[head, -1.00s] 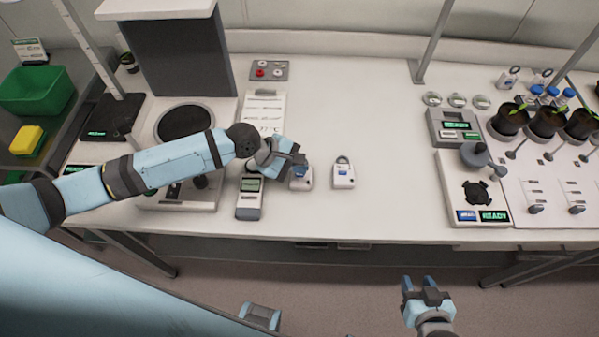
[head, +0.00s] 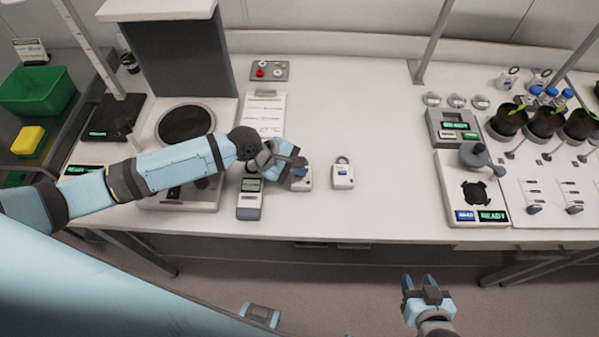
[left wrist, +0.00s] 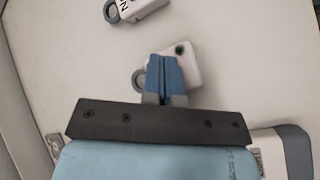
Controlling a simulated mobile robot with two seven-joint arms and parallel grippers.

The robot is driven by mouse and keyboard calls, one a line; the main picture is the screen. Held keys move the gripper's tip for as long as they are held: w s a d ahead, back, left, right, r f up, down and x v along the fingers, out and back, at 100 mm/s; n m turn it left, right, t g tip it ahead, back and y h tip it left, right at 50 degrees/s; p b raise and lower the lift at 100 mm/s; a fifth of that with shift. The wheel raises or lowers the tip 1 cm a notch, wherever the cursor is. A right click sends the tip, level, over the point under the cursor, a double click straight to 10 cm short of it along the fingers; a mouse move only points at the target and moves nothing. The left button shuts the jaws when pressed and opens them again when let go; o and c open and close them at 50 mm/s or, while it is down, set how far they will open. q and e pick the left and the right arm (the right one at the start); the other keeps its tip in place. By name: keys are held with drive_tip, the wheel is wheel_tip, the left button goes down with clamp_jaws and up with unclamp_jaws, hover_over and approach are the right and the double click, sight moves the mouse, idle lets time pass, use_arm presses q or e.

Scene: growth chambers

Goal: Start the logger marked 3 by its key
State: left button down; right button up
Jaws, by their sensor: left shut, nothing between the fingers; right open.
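Two small white loggers with grey loops lie on the bench. One logger (head: 302,184) is partly hidden under my left gripper (head: 297,168); it also shows in the left wrist view (left wrist: 187,70), with a dark greenish round spot, probably its key, just beside the fingertips. The left fingers (left wrist: 163,60) are shut and empty, pointing down over this logger; I cannot tell whether they touch it. Its number is hidden. The other logger (head: 343,174) stands clear to the right; its mark, partly cut off in the left wrist view (left wrist: 138,8), looks like a 2. My right gripper (head: 427,284) is open, in front of the bench.
A handheld meter (head: 249,200) with a green display lies left of the covered logger. A printed sheet (head: 264,115) and a small panel with knobs (head: 269,71) lie behind. A device with a READY display (head: 470,190) stands right.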

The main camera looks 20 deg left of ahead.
sight(298, 177)
use_arm(q)
drive_tip(key=shift+f, duration=0.35)
drive_tip(key=shift+r, duration=0.1)
idle(0.5)
drive_tip(key=shift+r+p, duration=0.65)
drive_tip(key=shift+p, duration=0.55)
drive_tip(key=shift+r+p, duration=0.9)
drive_tip(key=shift+p, duration=0.2)
wheel_tip(298, 177, up, 3)
drive_tip(key=p, duration=0.4)
drive_tip(key=shift+r, duration=0.2)
drive_tip(key=shift+f, duration=0.1)
